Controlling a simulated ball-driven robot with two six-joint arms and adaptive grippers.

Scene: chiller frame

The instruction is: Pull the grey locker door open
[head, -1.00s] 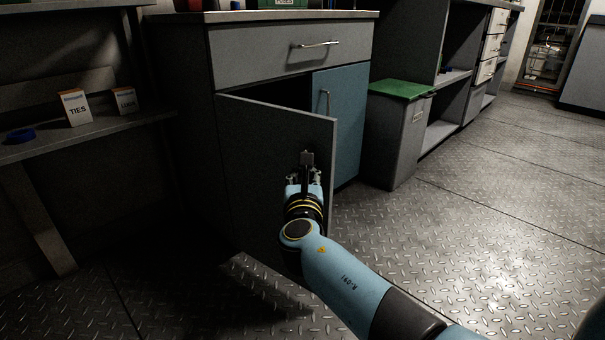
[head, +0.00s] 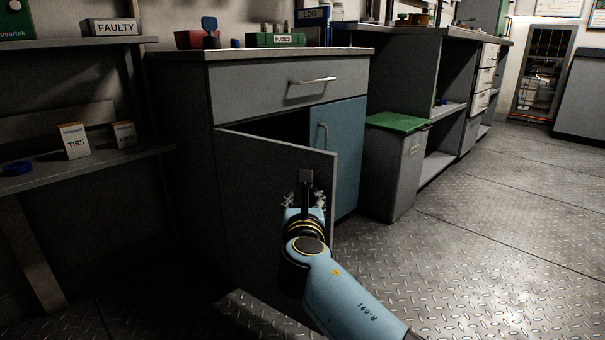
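The grey locker door (head: 262,190) stands ajar on the lower left of the grey cabinet, its free edge swung out towards me. A dark gap shows above it into the locker. My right gripper (head: 305,199) is in front of the door near its free edge, with its arm coming in from the lower right. Its silver finger parts show to either side of a dark upright piece. The fingertips and the door handle are hidden or too dark to make out, so I cannot tell whether it grips anything. My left gripper is not in view.
A blue door (head: 345,150) with a handle sits right of the opening, under a grey drawer (head: 285,87). A green-lidded bin (head: 392,170) stands to the right. Shelves (head: 95,165) with a TIES box (head: 75,141) are at the left. The tread-plate floor (head: 490,240) at right is clear.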

